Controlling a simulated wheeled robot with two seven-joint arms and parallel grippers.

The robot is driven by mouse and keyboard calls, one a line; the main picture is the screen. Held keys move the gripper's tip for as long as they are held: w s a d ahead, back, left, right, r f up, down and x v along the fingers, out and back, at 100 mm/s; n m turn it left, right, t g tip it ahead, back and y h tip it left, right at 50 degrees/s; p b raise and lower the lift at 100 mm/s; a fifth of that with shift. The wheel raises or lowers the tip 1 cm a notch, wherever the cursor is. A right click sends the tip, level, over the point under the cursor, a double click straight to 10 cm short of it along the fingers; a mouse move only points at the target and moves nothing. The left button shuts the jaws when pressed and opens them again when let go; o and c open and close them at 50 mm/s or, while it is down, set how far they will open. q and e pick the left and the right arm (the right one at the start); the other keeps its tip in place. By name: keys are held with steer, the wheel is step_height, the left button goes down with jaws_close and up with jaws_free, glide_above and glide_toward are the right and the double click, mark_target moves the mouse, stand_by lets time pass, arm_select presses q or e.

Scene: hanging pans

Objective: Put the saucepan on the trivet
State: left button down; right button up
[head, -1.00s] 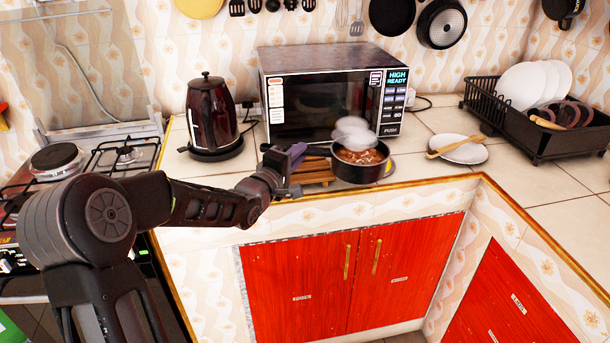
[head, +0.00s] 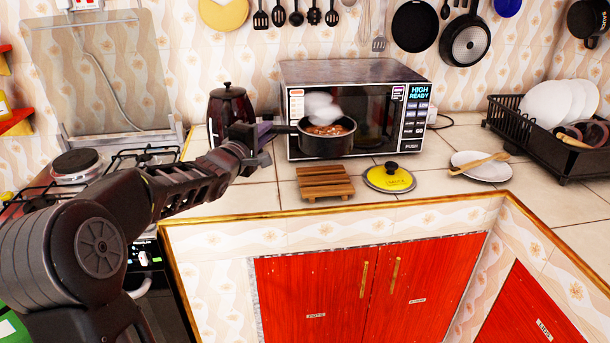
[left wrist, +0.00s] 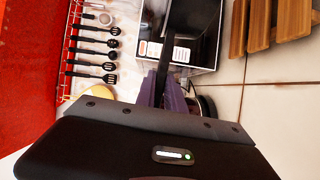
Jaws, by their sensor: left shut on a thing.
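The dark saucepan (head: 327,147) holds brown food and gives off steam. It is roughly level in the air, in front of the microwave and above the trivet's height. My left gripper (head: 266,136) is shut on its handle, left of the pan. The wooden slatted trivet (head: 325,183) lies bare on the counter, below the pan in the head view. In the left wrist view, the gripper's purple fingers (left wrist: 168,95) close around the dark handle, part of the saucepan (left wrist: 195,18) shows at the top, and the trivet (left wrist: 262,28) is at upper right. My right gripper is not in view.
A yellow lid (head: 390,178) lies right of the trivet. A plate with a wooden spoon (head: 478,165) and a dish rack (head: 540,140) stand further right. The microwave (head: 400,75) is behind the pan, the kettle (head: 228,105) behind my gripper, the stove (head: 75,165) at left.

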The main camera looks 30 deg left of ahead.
arm_select(q)
steer(key=shift+f+b, duration=0.45)
steer(key=shift+f, duration=1.6)
steer(key=shift+f+b, duration=0.4)
steer(key=shift+f, duration=2.25)
steer(key=c, duration=1.8)
jaws_free()
steer(key=shift+f, duration=0.2)
steer(key=shift+c, duration=0.2)
steer(key=o, duration=0.4)
steer(key=shift+r, duration=0.1)
